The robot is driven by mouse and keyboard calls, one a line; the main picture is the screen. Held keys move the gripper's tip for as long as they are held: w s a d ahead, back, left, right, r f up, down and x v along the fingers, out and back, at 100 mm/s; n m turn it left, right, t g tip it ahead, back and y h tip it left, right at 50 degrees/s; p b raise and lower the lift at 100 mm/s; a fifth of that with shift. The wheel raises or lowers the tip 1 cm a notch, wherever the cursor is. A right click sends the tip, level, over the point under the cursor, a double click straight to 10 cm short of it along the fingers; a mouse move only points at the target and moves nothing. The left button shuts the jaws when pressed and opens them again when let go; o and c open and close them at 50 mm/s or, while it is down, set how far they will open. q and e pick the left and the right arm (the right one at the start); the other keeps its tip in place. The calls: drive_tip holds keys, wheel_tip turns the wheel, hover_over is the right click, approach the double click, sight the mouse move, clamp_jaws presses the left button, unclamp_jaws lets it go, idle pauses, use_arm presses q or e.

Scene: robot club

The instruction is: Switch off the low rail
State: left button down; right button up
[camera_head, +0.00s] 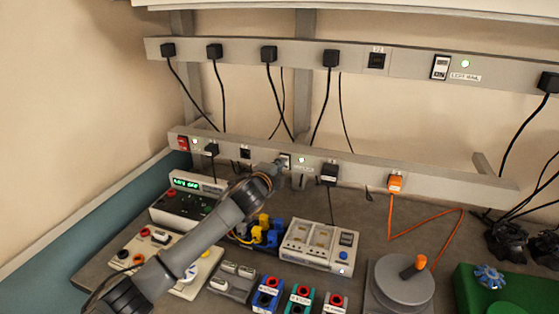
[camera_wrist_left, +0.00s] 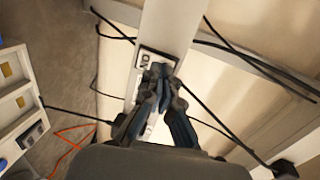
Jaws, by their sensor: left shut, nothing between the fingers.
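The low rail (camera_head: 440,182) is a long grey power strip running along the back of the bench. A white-framed rocker switch (camera_head: 285,158) sits on it near the middle, with a lit green lamp (camera_head: 302,160) to its right. In the left wrist view the switch (camera_wrist_left: 146,60) shows ON lettering beside the fingers. My left gripper (camera_head: 279,167) is shut and empty, its tips at the switch and partly covering it. The wrist view shows the fingertips (camera_wrist_left: 159,70) together over the switch; I cannot tell whether they touch it. My right gripper is not in view.
A red switch (camera_head: 183,143) and several plugs are on the low rail. The high rail (camera_head: 400,62) above has its own switch (camera_head: 440,67) and lit lamp. Below stand instruments (camera_head: 320,245), a grey round stand (camera_head: 400,285) and an orange cable (camera_head: 430,215).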

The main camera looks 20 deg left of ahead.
use_arm(q)
drive_tip(key=shift+w, duration=0.4)
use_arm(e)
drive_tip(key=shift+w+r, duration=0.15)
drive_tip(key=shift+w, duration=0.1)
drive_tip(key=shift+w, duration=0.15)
